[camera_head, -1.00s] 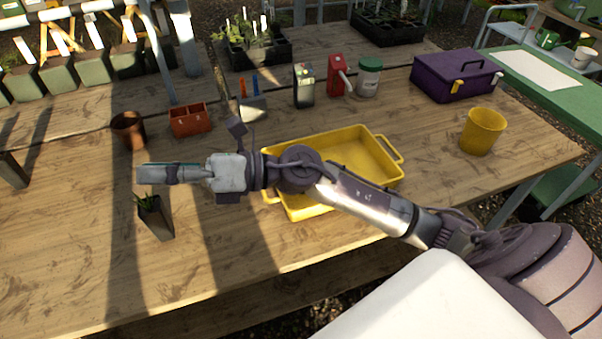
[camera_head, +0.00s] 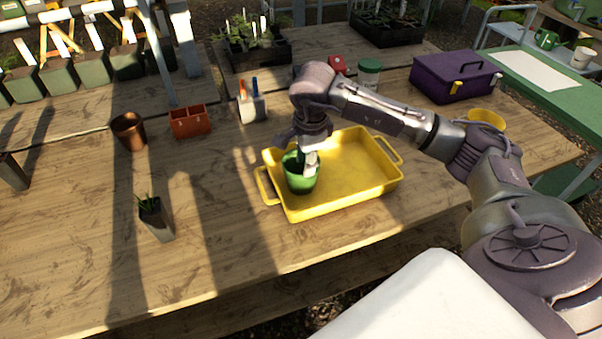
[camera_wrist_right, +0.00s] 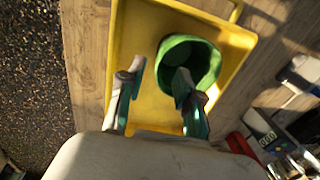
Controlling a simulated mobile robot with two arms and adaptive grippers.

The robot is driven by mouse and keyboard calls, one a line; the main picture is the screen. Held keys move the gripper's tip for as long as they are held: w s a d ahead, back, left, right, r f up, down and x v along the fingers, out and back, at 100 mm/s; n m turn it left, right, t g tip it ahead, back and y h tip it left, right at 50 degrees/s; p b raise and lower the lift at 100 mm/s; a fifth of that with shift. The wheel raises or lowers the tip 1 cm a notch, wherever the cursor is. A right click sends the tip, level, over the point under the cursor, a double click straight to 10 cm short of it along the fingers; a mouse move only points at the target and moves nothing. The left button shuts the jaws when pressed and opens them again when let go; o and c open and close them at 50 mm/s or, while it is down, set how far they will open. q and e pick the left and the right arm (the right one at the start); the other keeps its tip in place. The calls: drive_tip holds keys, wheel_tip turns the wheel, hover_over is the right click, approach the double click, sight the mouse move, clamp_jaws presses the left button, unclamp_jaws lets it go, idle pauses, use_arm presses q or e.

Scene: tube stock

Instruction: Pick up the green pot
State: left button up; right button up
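The green pot (camera_head: 297,181) stands upright in the left part of the yellow tray (camera_head: 347,203) on the wooden table. It also shows in the right wrist view (camera_wrist_right: 211,66), with its mouth facing the camera. My right gripper (camera_head: 309,168) points down at the pot from above. In the right wrist view my right gripper (camera_wrist_right: 160,72) is open, its two fingers well apart. One finger overlaps the pot's mouth and the other is outside the rim, over the tray. Whether either finger touches the pot I cannot tell. My left gripper is not in view.
A purple toolbox (camera_head: 453,79) and a partly hidden yellow pot (camera_head: 487,117) are on the right. A brown pot (camera_head: 129,131), an orange box (camera_head: 191,121) and a dark planted pot (camera_head: 155,219) are on the left. The front left of the table is clear.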

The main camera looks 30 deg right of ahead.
sight(305, 179)
drive_tip(key=shift+w+d+f+p, duration=0.1)
drive_tip(key=shift+w+f+p, duration=0.2)
drive_tip(key=shift+f, duration=1.1)
drive_tip(key=shift+w+d+f+p, duration=0.1)
drive_tip(key=shift+f+p, duration=0.25)
drive_tip(key=shift+f, duration=1.05)
drive_tip(key=shift+w+d+f+p, duration=0.1)
drive_tip(key=shift+w+f+p, duration=0.2)
drive_tip(key=shift+f, duration=1.1)
drive_tip(key=shift+s, duration=0.1)
clamp_jaws()
